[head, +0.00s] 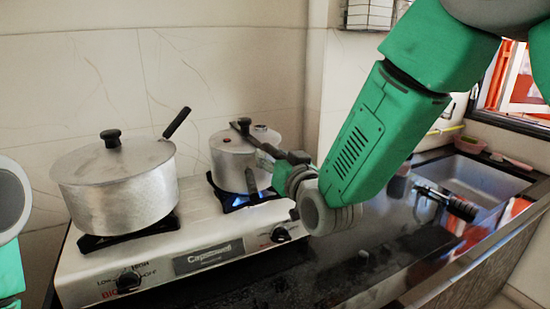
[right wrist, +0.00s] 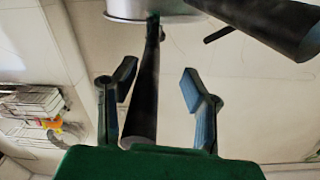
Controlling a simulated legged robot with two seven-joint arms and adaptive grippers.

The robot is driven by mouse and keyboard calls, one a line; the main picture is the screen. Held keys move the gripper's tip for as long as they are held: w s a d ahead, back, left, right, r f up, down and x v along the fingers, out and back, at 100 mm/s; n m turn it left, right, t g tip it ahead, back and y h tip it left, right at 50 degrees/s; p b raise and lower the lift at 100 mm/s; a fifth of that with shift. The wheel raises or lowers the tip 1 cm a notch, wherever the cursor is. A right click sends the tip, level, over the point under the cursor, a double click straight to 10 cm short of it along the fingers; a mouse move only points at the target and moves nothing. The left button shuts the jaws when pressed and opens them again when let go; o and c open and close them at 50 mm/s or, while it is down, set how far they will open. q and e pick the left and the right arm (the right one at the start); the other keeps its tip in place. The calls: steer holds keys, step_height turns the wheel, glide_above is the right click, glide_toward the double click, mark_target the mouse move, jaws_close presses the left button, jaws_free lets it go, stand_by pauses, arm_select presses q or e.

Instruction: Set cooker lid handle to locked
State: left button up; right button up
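The small silver pressure cooker (head: 236,160) stands on the right burner, with a blue flame under it. Its black lid handle (head: 246,131) reaches from the lid toward my right gripper. My right gripper (head: 268,154) is beside the cooker, at the handle side. In the right wrist view my right gripper (right wrist: 160,85) has its fingers spread. A long black handle (right wrist: 146,90) lies between them, with gaps showing on both sides. Another thick black handle (right wrist: 272,22) is at the upper right. I cannot tell which is the lid's. The cooker's rim (right wrist: 140,12) is at the top.
A larger silver pot (head: 115,190) with a lid stands on the left burner. Its thin black handle (head: 177,122) points toward the cooker. The gas stove (head: 195,270) sits on a dark counter (head: 340,275). A sink (head: 470,180) is at the right.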

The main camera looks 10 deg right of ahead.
steer(key=v, duration=1.1)
steer(key=shift+s+a, duration=0.2)
steer(key=shift+s, duration=0.25)
steer(key=shift+d+f, duration=0.1)
steer(key=s+d+f+g, duration=0.2)
steer(key=f, duration=0.6)
steer(key=s+d+f+g+h, duration=0.1)
steer(key=s+d+f+g, duration=0.1)
steer(key=f, duration=0.6)
steer(key=s+d+f+g+h+b, duration=0.1)
steer(key=s+d+f+g, duration=0.1)
steer(key=f, duration=0.6)
steer(key=shift+s+f+g, duration=0.15)
steer(key=shift+s+g, duration=0.25)
steer(key=shift+s, duration=0.05)
steer(key=shift+s+f+g, duration=0.15)
steer(key=shift+s+g, duration=0.25)
steer(key=shift+s, duration=0.05)
steer(key=s+d+f+g+h, duration=0.1)
steer(key=s+d+f+g, duration=0.3)
steer(key=s+f, duration=0.4)
steer(key=s+d+f+g+h+b, duration=0.1)
steer(key=s+d+f+g, duration=0.3)
steer(key=s+f, duration=0.5)
steer(key=s+g, duration=0.1)
steer(key=s, duration=0.5)
steer(key=shift+d+f, duration=0.2)
